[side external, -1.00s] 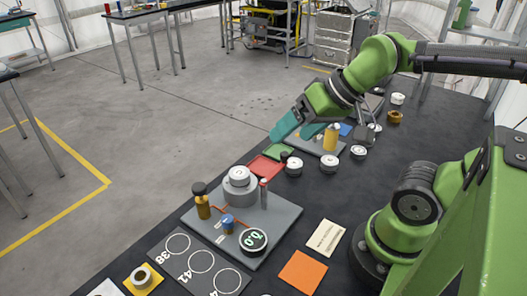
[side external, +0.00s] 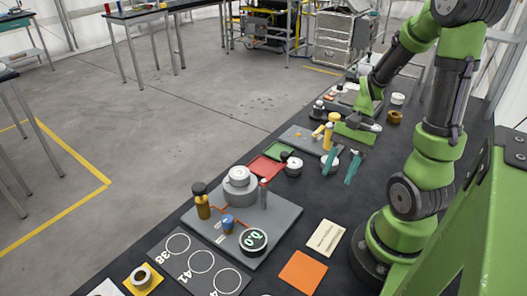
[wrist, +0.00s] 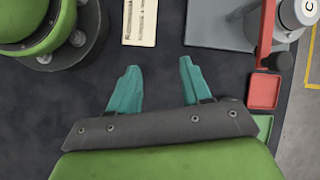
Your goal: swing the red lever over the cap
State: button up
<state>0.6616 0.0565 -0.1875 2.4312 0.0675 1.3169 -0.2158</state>
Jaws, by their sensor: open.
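A grey plate (side external: 285,218) carries a pale stepped cylinder, which appears to be the cap (side external: 240,178). A thin upright post with a red top, apparently the red lever (side external: 264,184), stands close to the cylinder's right. In the wrist view a red bar (wrist: 268,30) runs along the left of the round cylinder (wrist: 295,12), at the upper right. My gripper (side external: 338,177) has teal fingers pointing down, spread and empty, beyond and to the right of the plate. In the wrist view its fingers (wrist: 157,72) have only dark mat between them. It touches neither lever nor cap.
A red tray (side external: 265,166) and a green tray (side external: 279,151) lie beyond the plate. A bottle with a black top (side external: 202,203) and a round dial (side external: 253,240) stand on it. A paper card (side external: 325,236) and an orange square (side external: 302,272) lie nearer.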

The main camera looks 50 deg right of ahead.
jog(key=s+f+m+t+y, duration=0.2)
jog(key=s+m+y, duration=0.1)
jog(key=m+y, duration=0.1)
jog(key=m+t, duration=1)
jog(key=t, duration=0.2)
send_near(284, 153)
jog(key=shift+n+y, duration=0.3)
jog(key=shift+y, duration=0.2)
jog(key=x, duration=0.6)
jog(key=f+x, duration=0.1)
jog(key=x, duration=0.3)
jog(key=shift+d, duration=0.15)
grip_shut()
jog(key=shift+r, duration=0.1)
